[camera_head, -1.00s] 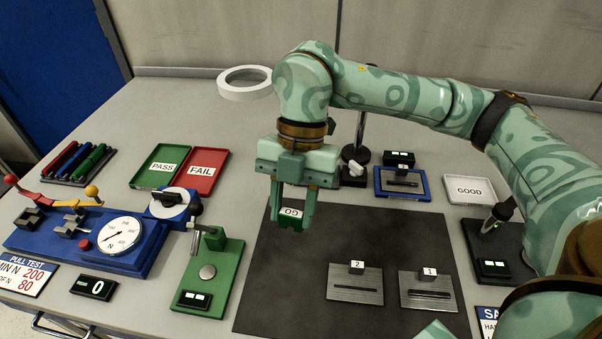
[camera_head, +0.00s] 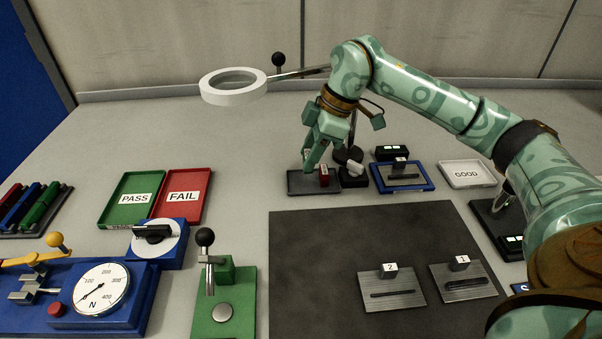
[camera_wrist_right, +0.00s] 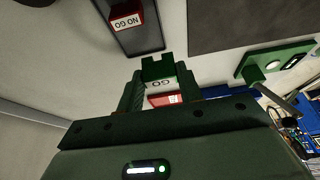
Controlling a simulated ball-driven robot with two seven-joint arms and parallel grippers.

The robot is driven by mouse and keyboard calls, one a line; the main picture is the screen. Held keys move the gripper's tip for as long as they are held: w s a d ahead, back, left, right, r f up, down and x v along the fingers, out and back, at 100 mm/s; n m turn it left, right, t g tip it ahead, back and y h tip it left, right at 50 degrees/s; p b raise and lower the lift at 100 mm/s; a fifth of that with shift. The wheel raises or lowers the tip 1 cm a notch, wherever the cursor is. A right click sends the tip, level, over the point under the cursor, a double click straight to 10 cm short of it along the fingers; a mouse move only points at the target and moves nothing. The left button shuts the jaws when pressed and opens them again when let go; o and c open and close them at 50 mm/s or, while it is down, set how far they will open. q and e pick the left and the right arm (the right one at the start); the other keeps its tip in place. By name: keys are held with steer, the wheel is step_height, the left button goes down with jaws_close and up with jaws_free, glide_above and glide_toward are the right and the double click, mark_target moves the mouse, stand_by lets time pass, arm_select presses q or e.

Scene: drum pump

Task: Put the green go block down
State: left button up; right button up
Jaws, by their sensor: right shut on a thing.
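My right gripper (camera_head: 312,164) is at the left part of a small dark tray (camera_head: 296,190) at the back of the bench. In the wrist view it (camera_wrist_right: 158,85) is shut on the green go block (camera_wrist_right: 159,68), whose white GO label shows between the fingers. In the head view the fingers hide the go block. I cannot tell whether the block touches the tray. The red NO GO block (camera_head: 324,176) stands on the tray to the right of the fingers; it also shows in the wrist view (camera_wrist_right: 127,18). My left gripper is not in view.
A magnifier ring (camera_head: 233,86) hangs to the left of my right arm. A black stand (camera_head: 352,174) and a blue-framed fixture (camera_head: 402,176) are just right of the tray. PASS (camera_head: 118,212) and FAIL (camera_head: 168,209) trays lie left.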

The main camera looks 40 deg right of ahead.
steer(key=w+f, duration=0.1)
steer(key=f, duration=0.1)
steer(key=w+f+b, duration=0.1)
steer(key=shift+w+d+f, duration=0.15)
steer(key=shift+w+d, duration=0.1)
steer(key=shift+w, duration=0.1)
step_height(320, 180, down, 4)
steer(key=shift+w+d+r+b, duration=0.1)
steer(key=shift+w+r+b, duration=0.05)
steer(key=shift+b, duration=0.95)
steer(key=shift+r, duration=0.25)
steer(key=o, duration=1.1)
steer(key=shift+f, duration=0.1)
arm_select(q)
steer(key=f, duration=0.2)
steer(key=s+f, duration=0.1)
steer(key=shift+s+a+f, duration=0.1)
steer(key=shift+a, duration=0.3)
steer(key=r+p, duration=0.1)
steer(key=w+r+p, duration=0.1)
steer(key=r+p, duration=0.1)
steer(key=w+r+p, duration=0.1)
steer(key=p, duration=0.1)
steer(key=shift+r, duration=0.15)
arm_select(e)
steer(key=v, duration=1.2)
